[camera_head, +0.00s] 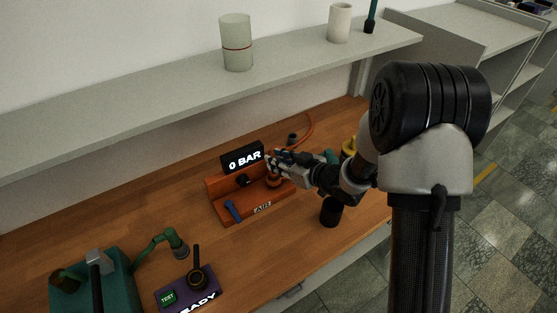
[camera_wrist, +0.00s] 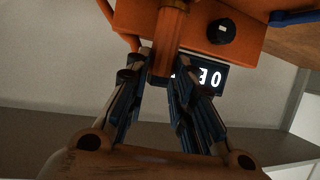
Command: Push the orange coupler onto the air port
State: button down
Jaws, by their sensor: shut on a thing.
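The orange air station (camera_head: 222,190) stands on the wooden bench with an "AIR" label (camera_head: 262,208) on its front. Its display (camera_head: 243,158) reads 0 BAR and also shows, upside down, in the wrist view (camera_wrist: 207,78). My gripper (camera_head: 277,163) reaches in from the right over the station's right part. In the wrist view my gripper (camera_wrist: 162,65) is shut on the orange coupler (camera_wrist: 165,50), an upright cylinder between the fingers. The coupler's upper end in that view lines up with the station; I cannot tell whether it is seated on the air port.
A blue lever (camera_head: 232,209) and a black knob (camera_head: 242,180) are on the station. An orange hose (camera_head: 307,130) curves behind. A black cylinder (camera_head: 331,211) stands below my arm. A purple box (camera_head: 190,289) and a green machine (camera_head: 125,275) are front left. A shelf (camera_head: 180,85) runs above.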

jog(key=shift+f, duration=0.35)
jog(key=c, duration=1.3)
grip_release()
jog(key=v, duration=1.2)
